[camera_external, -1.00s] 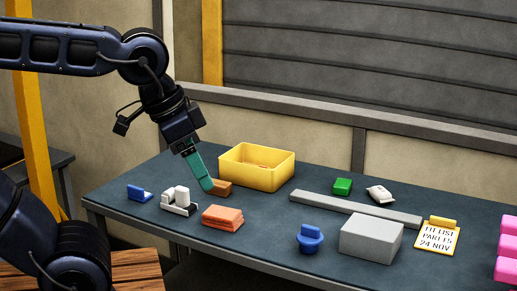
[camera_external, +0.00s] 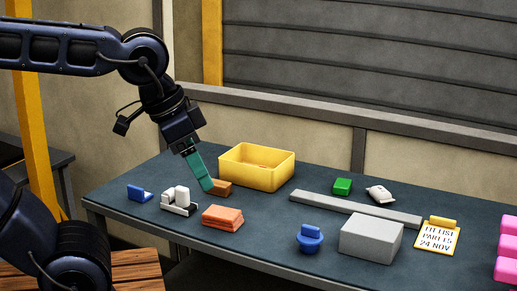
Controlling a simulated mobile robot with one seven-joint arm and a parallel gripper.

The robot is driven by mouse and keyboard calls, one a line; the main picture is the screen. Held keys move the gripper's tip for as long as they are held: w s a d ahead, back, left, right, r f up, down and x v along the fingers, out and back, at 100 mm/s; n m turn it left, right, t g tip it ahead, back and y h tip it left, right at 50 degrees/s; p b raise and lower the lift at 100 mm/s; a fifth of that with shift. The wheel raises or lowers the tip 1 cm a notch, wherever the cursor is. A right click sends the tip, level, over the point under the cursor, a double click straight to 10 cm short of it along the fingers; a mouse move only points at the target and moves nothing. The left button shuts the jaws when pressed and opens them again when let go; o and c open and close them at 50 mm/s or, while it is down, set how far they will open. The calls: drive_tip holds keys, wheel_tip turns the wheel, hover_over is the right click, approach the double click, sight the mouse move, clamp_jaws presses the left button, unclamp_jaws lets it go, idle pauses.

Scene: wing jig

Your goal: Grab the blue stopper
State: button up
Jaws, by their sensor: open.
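A round blue piece with a raised grip on top (camera_external: 310,240), which looks like the blue stopper, stands upright near the table's front edge, left of a grey block. A smaller blue angled piece (camera_external: 138,193) lies at the table's left end. My gripper (camera_external: 208,186) has teal fingers and points down over the left half of the table, well to the left of the round blue piece. Its fingertips are close to a brown block (camera_external: 222,188); I cannot tell whether they touch it. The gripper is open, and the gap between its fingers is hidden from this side.
A yellow bin (camera_external: 256,178) stands behind my gripper. An orange stack (camera_external: 222,218) and a white-and-black part (camera_external: 179,202) are in front. A long grey bar (camera_external: 355,208) and a grey block (camera_external: 371,238) lie to the right. The table is clear between the orange stack and the round blue piece.

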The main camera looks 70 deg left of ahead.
drive_tip(key=n+g, duration=0.5)
drive_tip(key=n, duration=0.4)
hover_over(309, 223)
drive_tip(key=f, duration=2)
drive_tip(key=shift+s+d+f, duration=0.15)
drive_tip(key=shift+s+f, duration=0.1)
drive_tip(key=shift+f, duration=0.1)
wheel_tip(309, 223, down, 5)
drive_tip(key=shift+f, duration=0.15)
drive_tip(key=shift+w+f, duration=0.2)
drive_tip(key=shift+f, duration=2.4)
drive_tip(key=c, duration=0.9)
drive_tip(key=shift+o, duration=0.2)
